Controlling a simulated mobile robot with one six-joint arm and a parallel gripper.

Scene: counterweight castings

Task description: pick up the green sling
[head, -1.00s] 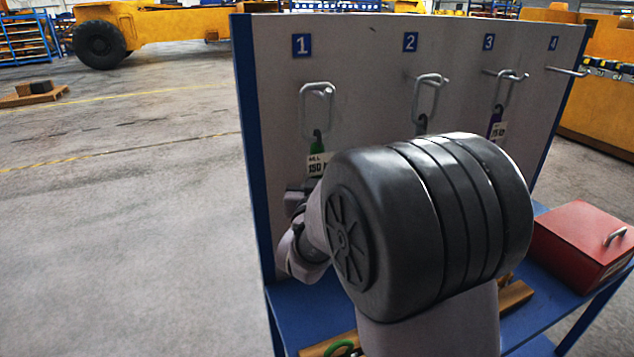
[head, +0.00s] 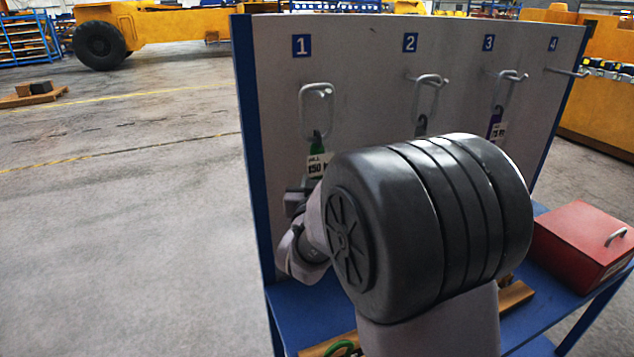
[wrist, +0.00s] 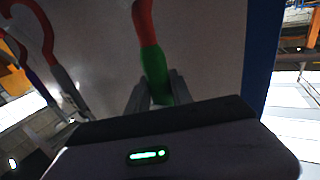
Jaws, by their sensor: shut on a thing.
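The green sling (head: 317,144) hangs by a metal link from the peg under sign 1 on the grey panel, with a white tag on it. In the wrist view, the green sling (wrist: 155,75) sits between my fingers below a red upper part. My gripper (wrist: 157,93) is shut on its green part. In the head view, my gripper (head: 297,196) is just below the tag at the panel's left side, mostly hidden behind my own dark arm joint. The sling's lower part is hidden.
Another sling link (head: 427,95) hangs at sign 2, its lower part hidden by my arm. A purple sling (head: 496,127) hangs at sign 3. Peg 4 (head: 568,72) is empty. A red box (head: 580,245) stands on the blue bench at right.

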